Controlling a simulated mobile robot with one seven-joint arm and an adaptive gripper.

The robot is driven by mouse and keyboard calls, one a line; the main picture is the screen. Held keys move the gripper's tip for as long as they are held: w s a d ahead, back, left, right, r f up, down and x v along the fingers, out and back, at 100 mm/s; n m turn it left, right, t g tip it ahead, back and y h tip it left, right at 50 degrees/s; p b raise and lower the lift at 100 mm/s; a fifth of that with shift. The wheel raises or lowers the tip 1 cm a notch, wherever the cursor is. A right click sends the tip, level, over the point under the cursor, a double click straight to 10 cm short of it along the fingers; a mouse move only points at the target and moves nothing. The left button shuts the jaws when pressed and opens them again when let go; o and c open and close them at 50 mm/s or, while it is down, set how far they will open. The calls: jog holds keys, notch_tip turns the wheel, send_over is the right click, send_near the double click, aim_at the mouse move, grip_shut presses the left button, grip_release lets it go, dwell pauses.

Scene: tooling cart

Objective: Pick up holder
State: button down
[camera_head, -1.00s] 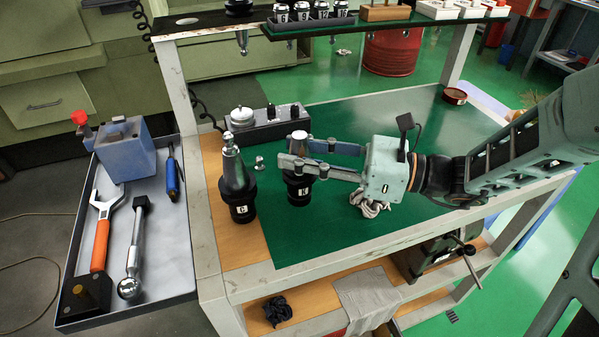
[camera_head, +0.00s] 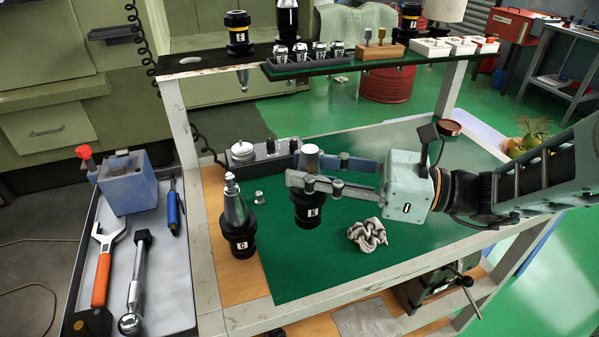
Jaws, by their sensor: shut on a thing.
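A black tool holder marked K (camera_head: 308,208) with a silver top is between the fingers of my gripper (camera_head: 303,180). My gripper comes from the right and is shut on the holder's upper part. The holder is upright; its base looks close to the green mat, and I cannot tell whether it touches. A second holder marked C (camera_head: 237,228), black with a silver cone, stands upright just left of it on the wooden edge of the cart top.
A grey box with a dial (camera_head: 243,153) stands behind the holders. A crumpled cloth (camera_head: 367,235) lies on the mat at right. A tool tray (camera_head: 167,290) hangs at left. A shelf (camera_head: 395,57) with more holders crosses the back. The mat's right side is clear.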

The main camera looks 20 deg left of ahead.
jog(key=s+d+r+p, duration=0.2)
jog(key=s+d+r, duration=0.4)
jog(key=d, duration=0.2)
jog(key=shift+s+d+r, duration=0.2)
jog(key=shift+s+d, duration=0.1)
jog(key=shift+s, duration=0.05)
jog(key=shift+r+p, duration=0.1)
jog(key=shift+p, duration=0.5)
dwell(0.7)
